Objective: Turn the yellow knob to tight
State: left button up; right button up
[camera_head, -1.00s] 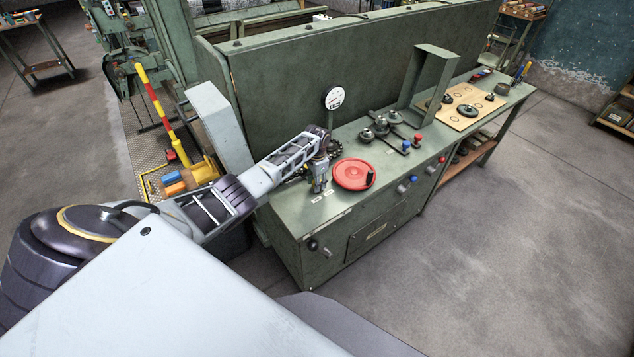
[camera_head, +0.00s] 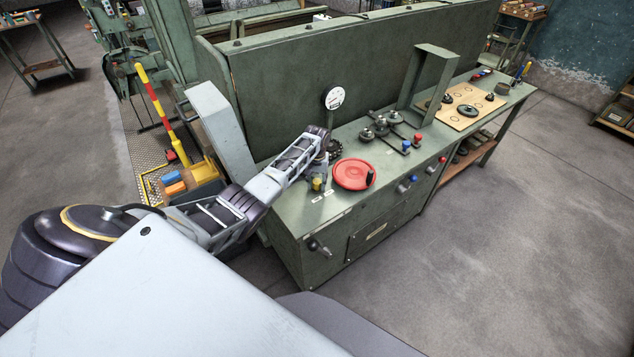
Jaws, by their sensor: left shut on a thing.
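The yellow knob (camera_head: 317,184) shows as a small yellow patch on the left end of the green bench top, just below my left wrist. My left gripper (camera_head: 318,179) points down over it and is shut on it. The fingers are mostly hidden by the wrist, and the knob's pointer cannot be made out. Small white labels (camera_head: 318,199) lie on the bench top in front of the knob. My right gripper is out of view.
A red handwheel (camera_head: 351,174) lies close to the right of my left gripper. A round gauge (camera_head: 334,98) stands behind it. Dark valve wheels (camera_head: 381,126) and a small lever (camera_head: 319,248) on the front panel are also there. The floor at right is clear.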

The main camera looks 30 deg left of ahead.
aim_at(317, 181)
pick_arm(q)
jog(key=n, duration=0.6)
jog(key=shift+n, duration=0.3)
dwell(0.4)
jog(key=o, duration=1)
jog(key=shift+o, duration=0.2)
jog(key=shift+r, duration=1.05)
notch_tip(317, 181, up, 10)
